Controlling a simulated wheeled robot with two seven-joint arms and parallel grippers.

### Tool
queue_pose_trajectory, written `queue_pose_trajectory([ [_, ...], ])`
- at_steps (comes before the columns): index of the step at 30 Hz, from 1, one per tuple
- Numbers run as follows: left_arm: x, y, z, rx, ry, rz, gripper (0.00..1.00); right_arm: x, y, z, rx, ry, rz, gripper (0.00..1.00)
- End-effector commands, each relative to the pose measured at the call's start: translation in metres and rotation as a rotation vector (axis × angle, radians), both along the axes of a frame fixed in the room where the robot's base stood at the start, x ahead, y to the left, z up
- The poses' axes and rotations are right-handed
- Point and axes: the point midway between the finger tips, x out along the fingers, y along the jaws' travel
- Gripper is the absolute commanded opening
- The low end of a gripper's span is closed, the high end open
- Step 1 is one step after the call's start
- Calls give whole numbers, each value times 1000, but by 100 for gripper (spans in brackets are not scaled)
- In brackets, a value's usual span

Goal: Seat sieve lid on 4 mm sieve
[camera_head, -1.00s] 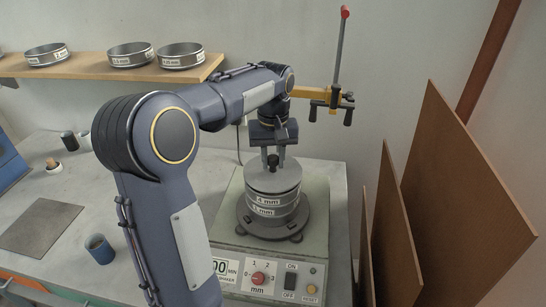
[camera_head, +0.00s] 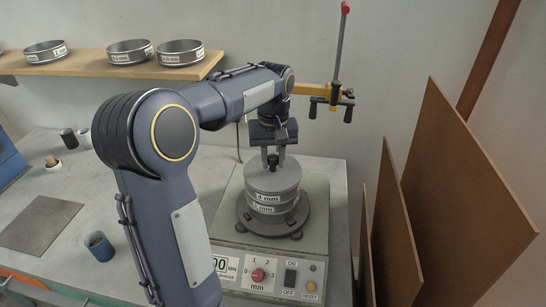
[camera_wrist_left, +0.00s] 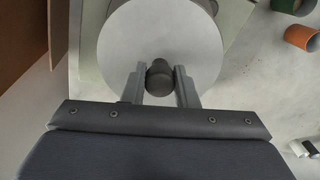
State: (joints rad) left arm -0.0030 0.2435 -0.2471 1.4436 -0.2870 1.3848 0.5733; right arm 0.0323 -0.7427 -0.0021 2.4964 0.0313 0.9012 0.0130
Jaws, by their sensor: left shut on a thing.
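The sieve lid (camera_head: 285,178) is a flat grey disc with a dark knob (camera_head: 273,160). It lies level at the top of the 4 mm sieve (camera_head: 284,196), and I see no clear gap between them. The 4 mm sieve stands on a 1 mm sieve (camera_head: 265,209) on the shaker. My left gripper (camera_head: 273,164) points down over the lid and is shut on its knob. In the left wrist view the fingers stand on both sides of the knob (camera_wrist_left: 160,74), and the lid (camera_wrist_left: 160,30) hides the sieves below. My right gripper is not in view.
The shaker (camera_head: 230,235) has a front panel with a knob and switches. A yellow clamp arm with a red-tipped lever (camera_head: 340,50) stands behind. Brown boards (camera_head: 440,200) lean at right. Several sieves rest on the shelf (camera_head: 90,65). A blue cup (camera_head: 99,247) stands at left.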

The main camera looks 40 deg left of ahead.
Motion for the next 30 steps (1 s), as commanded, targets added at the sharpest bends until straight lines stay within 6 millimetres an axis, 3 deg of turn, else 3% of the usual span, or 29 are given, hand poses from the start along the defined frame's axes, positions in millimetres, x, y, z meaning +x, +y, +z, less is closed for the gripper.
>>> queue_pose_trajectory([
  [12, 0, 0, -3, 0, 0, 0, 0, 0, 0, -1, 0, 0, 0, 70],
  [13, 0, 0, -3, 0, 0, 0, 28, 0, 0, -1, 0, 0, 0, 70],
  [18, 0, 0, -3, 0, 0, 0, 50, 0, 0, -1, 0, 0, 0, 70],
  [26, 0, 0, -3, -1, 1, 0, 52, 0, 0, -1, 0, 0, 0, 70],
  [30, 0, 0, 7, 0, -1, 0, 52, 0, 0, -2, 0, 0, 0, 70],
])
